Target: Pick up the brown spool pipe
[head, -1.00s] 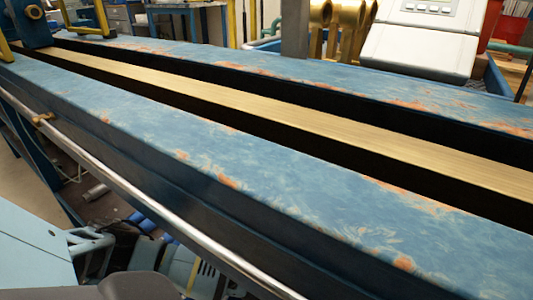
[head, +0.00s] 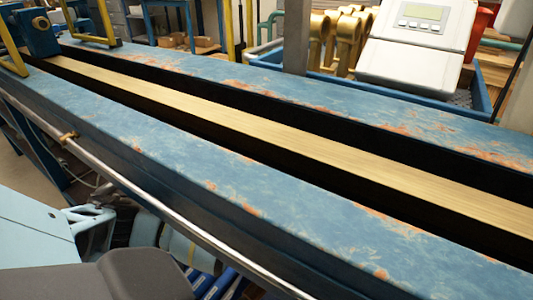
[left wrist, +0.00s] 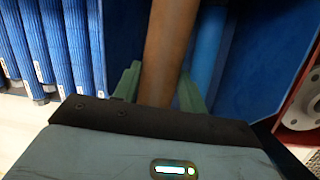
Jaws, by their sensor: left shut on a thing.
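The brown spool pipe (left wrist: 168,45) shows in the left wrist view as a brown-orange tube running from the top edge down between my fingers. My left gripper (left wrist: 160,88) is shut on it, with one pale green finger on each side. The pipe's lower end is hidden behind the dark gripper body, and its upper end is out of frame. The head view shows my light blue arm parts at the lower left, but not the pipe or the fingertips. My right gripper is in neither view.
A long blue, rust-spotted bench (head: 290,210) with a brass strip (head: 250,115) crosses the head view. Behind it are gold pipes (head: 322,35) and a white display unit (head: 418,45) in a blue tray. The left wrist view shows ribbed blue items (left wrist: 75,45) and a grey flange (left wrist: 300,100).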

